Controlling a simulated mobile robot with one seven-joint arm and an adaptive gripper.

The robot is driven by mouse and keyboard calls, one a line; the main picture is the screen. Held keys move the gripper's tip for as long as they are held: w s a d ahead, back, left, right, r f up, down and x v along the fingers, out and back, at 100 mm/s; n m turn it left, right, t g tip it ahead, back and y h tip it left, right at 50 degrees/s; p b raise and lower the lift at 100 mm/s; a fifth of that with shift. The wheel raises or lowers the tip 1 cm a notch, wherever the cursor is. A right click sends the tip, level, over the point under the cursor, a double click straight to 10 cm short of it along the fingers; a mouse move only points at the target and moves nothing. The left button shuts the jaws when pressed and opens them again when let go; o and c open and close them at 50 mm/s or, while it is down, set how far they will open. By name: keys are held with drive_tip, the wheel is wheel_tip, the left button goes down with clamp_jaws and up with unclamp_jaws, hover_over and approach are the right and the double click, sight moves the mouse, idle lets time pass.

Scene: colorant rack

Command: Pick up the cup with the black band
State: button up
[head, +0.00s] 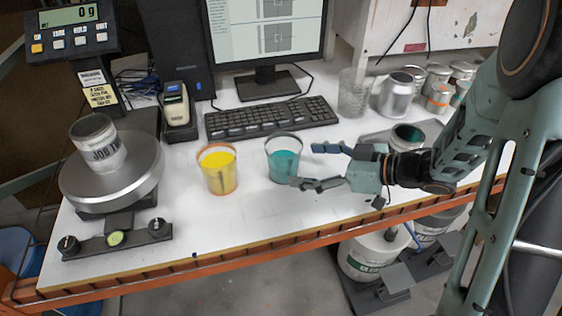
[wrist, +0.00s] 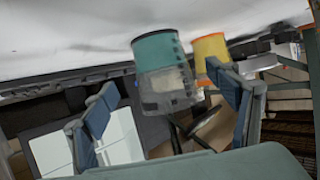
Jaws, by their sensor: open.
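The cup with the black band (head: 284,165) is clear, with a dark rim and teal liquid inside. It stands upright on the white table, right of a yellow cup (head: 218,172) with an orange rim. My gripper (head: 305,165) is open and empty just right of the teal cup, its fingers pointing left towards it. In the wrist view the scene looks upside down. The teal cup (wrist: 162,68) appears ahead, between the directions of the two fingers (wrist: 160,79), and the yellow cup (wrist: 211,48) is behind it. I see no finger touching the cup.
A keyboard (head: 271,117) and monitor stand behind the cups. A scale with a grey can (head: 97,145) is at left. An open can (head: 407,138) stands behind my gripper, with a glass beaker (head: 354,93) and metal cans further back.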

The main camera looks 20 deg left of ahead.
sight(283, 160)
drive_tip(key=x, duration=0.6)
drive_tip(key=shift+w+a+r, duration=0.1)
drive_tip(key=shift+a+r, duration=0.05)
drive_tip(key=shift+a, duration=0.3)
drive_tip(key=c, duration=1.4)
drive_tip(key=shift+r, duration=0.2)
